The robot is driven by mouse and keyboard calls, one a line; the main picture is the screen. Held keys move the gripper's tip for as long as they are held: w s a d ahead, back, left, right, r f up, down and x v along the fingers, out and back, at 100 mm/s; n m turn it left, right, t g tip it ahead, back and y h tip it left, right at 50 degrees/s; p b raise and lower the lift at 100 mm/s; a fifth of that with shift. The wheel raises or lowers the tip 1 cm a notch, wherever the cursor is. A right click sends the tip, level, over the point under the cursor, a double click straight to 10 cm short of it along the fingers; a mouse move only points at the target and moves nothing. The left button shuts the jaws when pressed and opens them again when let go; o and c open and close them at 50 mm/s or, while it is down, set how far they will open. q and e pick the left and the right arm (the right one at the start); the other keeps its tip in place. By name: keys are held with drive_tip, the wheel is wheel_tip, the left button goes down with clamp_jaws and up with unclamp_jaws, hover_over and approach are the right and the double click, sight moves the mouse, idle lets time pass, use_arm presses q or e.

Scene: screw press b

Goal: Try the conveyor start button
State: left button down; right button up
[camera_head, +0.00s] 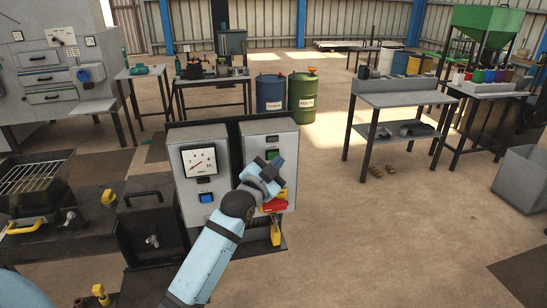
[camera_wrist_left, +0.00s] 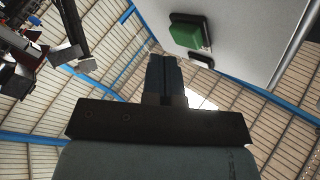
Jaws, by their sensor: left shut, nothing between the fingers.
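A green square button (camera_head: 272,153) sits on the front of the right grey control box (camera_head: 268,128), partly hidden by my left gripper (camera_head: 274,163). The green button (camera_wrist_left: 187,36) shows whole in the left wrist view, with a small black plate (camera_wrist_left: 201,59) beside it. My left gripper (camera_wrist_left: 164,70) is shut and empty. Its fingertips are close in front of the box, near the button; in the wrist view a gap shows between the fingers and the button. My right gripper is not in view.
A red and yellow control (camera_head: 274,203) sits low on the same box, behind my arm. The left grey box carries a gauge (camera_head: 199,161) and a blue button (camera_head: 207,197). A black unit with a handle (camera_head: 146,194) stands to the left. Open floor (camera_head: 390,235) lies right.

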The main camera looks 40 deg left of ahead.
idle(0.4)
use_arm(q)
drive_tip(key=shift+w+a, duration=0.3)
drive_tip(key=shift+a, duration=0.05)
drive_tip(key=shift+w+a+p, duration=0.3)
idle(0.8)
drive_tip(key=shift+s, duration=0.1)
drive_tip(key=shift+s+d+p, duration=0.45)
drive_tip(key=shift+s+d, duration=0.05)
drive_tip(key=shift+d, duration=0.15)
drive_tip(key=s+d+p, duration=0.1)
drive_tip(key=s+d, duration=0.2)
drive_tip(key=shift+s+d+p, duration=0.15)
drive_tip(key=shift+d+p, duration=0.2)
drive_tip(key=shift+d, duration=0.05)
